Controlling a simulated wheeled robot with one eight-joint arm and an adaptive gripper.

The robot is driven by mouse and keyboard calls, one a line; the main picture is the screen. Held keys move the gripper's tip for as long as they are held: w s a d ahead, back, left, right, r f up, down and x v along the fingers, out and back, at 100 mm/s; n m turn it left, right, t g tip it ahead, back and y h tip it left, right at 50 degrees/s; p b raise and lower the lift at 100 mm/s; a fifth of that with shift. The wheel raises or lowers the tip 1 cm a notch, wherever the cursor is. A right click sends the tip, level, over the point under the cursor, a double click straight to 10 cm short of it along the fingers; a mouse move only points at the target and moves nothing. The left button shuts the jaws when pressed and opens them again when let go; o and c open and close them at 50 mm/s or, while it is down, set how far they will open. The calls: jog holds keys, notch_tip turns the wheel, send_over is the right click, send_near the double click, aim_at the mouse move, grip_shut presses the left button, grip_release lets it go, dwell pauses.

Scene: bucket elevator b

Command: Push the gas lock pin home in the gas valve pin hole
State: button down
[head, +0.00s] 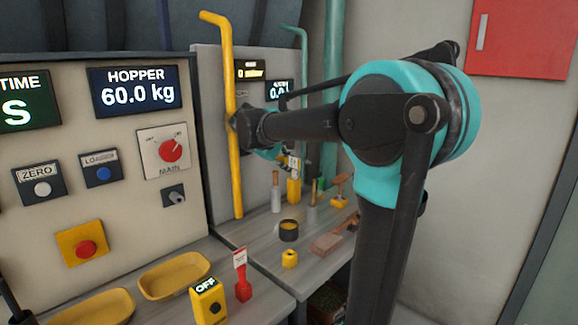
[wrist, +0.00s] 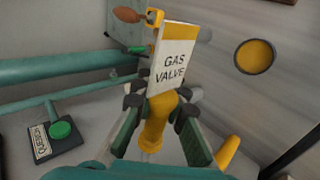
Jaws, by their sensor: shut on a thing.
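In the wrist view my gripper (wrist: 160,106) is shut on a yellow rounded piece (wrist: 153,132), which I take for the gas lock pin. A white tag (wrist: 174,62) reading GAS VALVE stands right at the fingertips. In the head view my gripper (head: 284,161) is at the back of the grey bench, close to the white tag (head: 294,163) above a yellow post (head: 294,190). The gas valve pin hole is hidden, and I cannot tell how deep the pin sits.
A yellow pipe (head: 232,120) rises left of my gripper, and a teal pipe (head: 331,90) stands behind. A black-and-yellow cup (head: 288,231), a yellow ring (head: 289,259) and a wooden-handled tool (head: 328,241) lie on the bench.

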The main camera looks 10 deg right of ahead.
jog(key=shift+w+a, duration=0.1)
jog(key=shift+w, duration=0.05)
jog(key=shift+w+a, duration=0.5)
jog(key=shift+w, duration=0.25)
jog(key=shift+w+a, duration=0.5)
jog(key=shift+w, duration=0.25)
jog(key=shift+w+a, duration=0.5)
jog(key=shift+w, duration=0.25)
jog(key=shift+w+a, duration=0.65)
jog(key=shift+w, duration=0.3)
jog(key=shift+w+a, duration=0.6)
jog(key=shift+w, duration=0.3)
jog(key=c, duration=1.5)
grip_release()
jog(key=shift+o, duration=0.2)
jog(key=shift+r, duration=0.1)
jog(key=v, duration=1.2)
